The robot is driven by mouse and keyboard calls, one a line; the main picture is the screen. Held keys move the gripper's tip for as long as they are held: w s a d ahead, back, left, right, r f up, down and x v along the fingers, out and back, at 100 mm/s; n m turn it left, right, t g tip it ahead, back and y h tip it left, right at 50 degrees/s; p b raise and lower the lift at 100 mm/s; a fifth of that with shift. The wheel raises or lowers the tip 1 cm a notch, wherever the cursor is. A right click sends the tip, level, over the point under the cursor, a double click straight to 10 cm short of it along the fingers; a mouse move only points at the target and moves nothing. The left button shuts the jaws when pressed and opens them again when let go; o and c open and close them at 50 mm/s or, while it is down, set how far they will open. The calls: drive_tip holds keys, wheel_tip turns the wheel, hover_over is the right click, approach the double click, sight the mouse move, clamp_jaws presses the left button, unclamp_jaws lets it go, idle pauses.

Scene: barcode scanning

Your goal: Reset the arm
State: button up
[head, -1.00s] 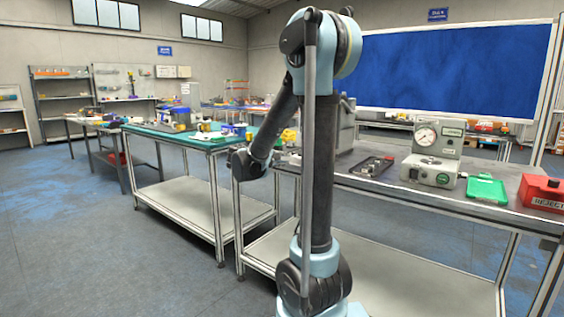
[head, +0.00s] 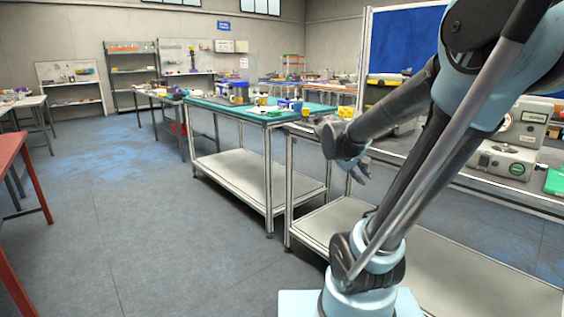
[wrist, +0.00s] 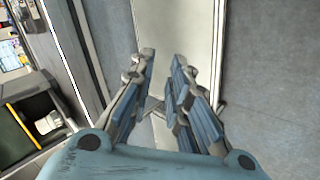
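My arm stands at the right of the head view, its upper links leaning to the right and its forearm reaching left and down. My gripper (head: 357,171) hangs at the end of the forearm, in front of the near workbench (head: 425,150) and below its top. In the wrist view, my gripper (wrist: 160,75) has its two fingers apart with nothing between them. Beyond the fingers show a pale bench shelf and the grey floor.
A green-topped bench (head: 232,110) with several small items stands left of the near workbench. A grey gauge device (head: 508,160) and a green item (head: 555,181) are at the right. A red table (head: 14,150) is at the far left. The floor (head: 150,220) between is clear.

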drive_tip(key=s+a+f+m+g+y, duration=0.1)
drive_tip(key=s+a+f+y, duration=0.2)
drive_tip(key=s, duration=0.6)
drive_tip(key=s+a+f+m+g+y, duration=0.1)
drive_tip(key=s+a+f+m+y, duration=0.1)
drive_tip(key=s+a+f+y, duration=0.2)
drive_tip(key=s+a+f, duration=0.1)
drive_tip(key=s+f, duration=0.2)
drive_tip(key=s, duration=0.2)
drive_tip(key=shift+s+a+f+m+g, duration=0.15)
drive_tip(key=shift+s+a+m+g, duration=0.15)
drive_tip(key=shift+a, duration=0.1)
drive_tip(key=shift+w+f, duration=0.2)
drive_tip(key=shift+w, duration=0.3)
